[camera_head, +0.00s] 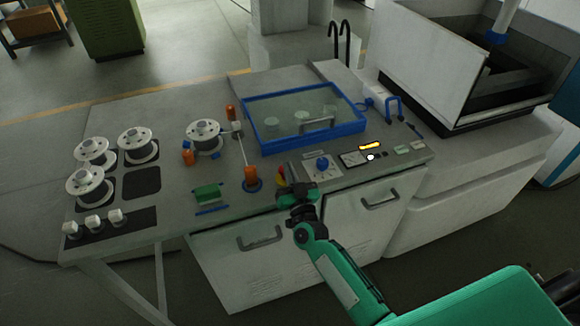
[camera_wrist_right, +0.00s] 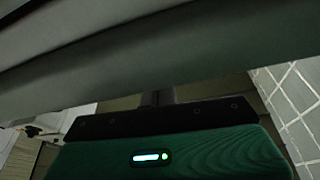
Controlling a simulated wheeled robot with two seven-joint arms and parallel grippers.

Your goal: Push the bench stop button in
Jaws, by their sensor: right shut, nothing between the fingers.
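The bench stop button (camera_head: 281,179), red on yellow, sits near the front edge of the grey bench (camera_head: 180,178). It is partly hidden behind my right gripper (camera_head: 292,172). My right gripper is shut and empty, just right of the button in the head view. Whether it touches the button cannot be told. In the right wrist view the shut fingers (camera_wrist_right: 157,97) show dark at the middle, close to a grey surface, and the button does not show there. My left gripper is not in view.
A blue knob (camera_head: 322,163) and a panel with a lit yellow display (camera_head: 370,146) are to the right. A blue-framed glass lid (camera_head: 262,134) lies behind. An orange-handled tool (camera_head: 250,176) and several wire spools (camera_head: 90,186) are to the left.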

